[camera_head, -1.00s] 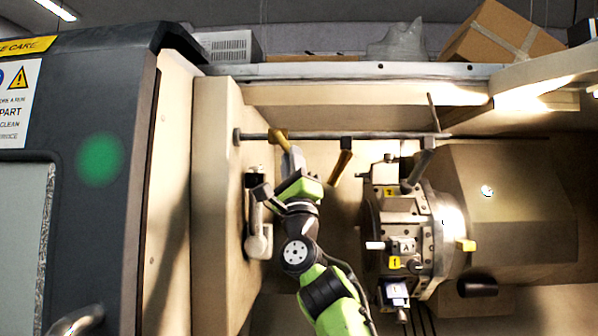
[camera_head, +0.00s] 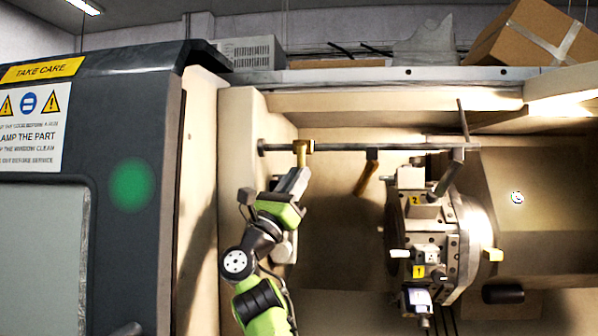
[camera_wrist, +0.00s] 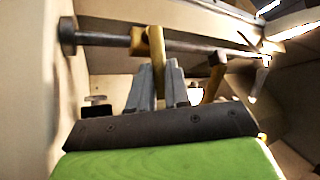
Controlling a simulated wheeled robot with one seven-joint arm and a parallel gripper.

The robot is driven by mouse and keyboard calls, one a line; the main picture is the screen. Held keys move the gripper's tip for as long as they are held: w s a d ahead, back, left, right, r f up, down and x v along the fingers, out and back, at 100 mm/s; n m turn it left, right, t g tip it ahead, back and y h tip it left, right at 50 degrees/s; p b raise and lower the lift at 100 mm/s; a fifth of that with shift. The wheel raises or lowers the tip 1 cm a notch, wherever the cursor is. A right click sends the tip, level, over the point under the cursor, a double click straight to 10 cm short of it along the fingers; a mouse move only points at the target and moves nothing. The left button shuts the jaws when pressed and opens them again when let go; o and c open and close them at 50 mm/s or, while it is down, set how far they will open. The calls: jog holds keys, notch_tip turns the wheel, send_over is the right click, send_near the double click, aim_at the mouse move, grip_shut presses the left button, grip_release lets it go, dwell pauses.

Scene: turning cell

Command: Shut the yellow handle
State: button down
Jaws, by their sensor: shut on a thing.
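A yellow handle (camera_head: 302,154) hangs from the left part of a horizontal pipe, near the pipe's left end. It also shows in the wrist view (camera_wrist: 157,48), its lower part between my fingers. My gripper (camera_head: 300,174) reaches up from below and is shut on this handle; the fingers also show in the wrist view (camera_wrist: 160,76). The handle points about straight down in the head view. The handle's lower tip is partly hidden by the fingers. A second, darker yellow handle (camera_head: 366,178) hangs tilted farther right on the same pipe, apart from my gripper.
The pipe (camera_head: 340,147) runs along the back wall of the machine. A tool turret (camera_head: 425,240) stands to the right of my arm. The machine's dark door (camera_head: 140,90) is at left. A beige wall stands close left of my gripper.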

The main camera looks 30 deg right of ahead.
jog(key=shift+r, duration=0.1)
dwell(0.3)
jog(key=c, duration=1.1)
grip_release()
jog(key=shift+w, duration=0.1)
jog(key=b+v, duration=1.1)
jog(key=v, duration=0.1)
jog(key=shift+a, duration=0.1)
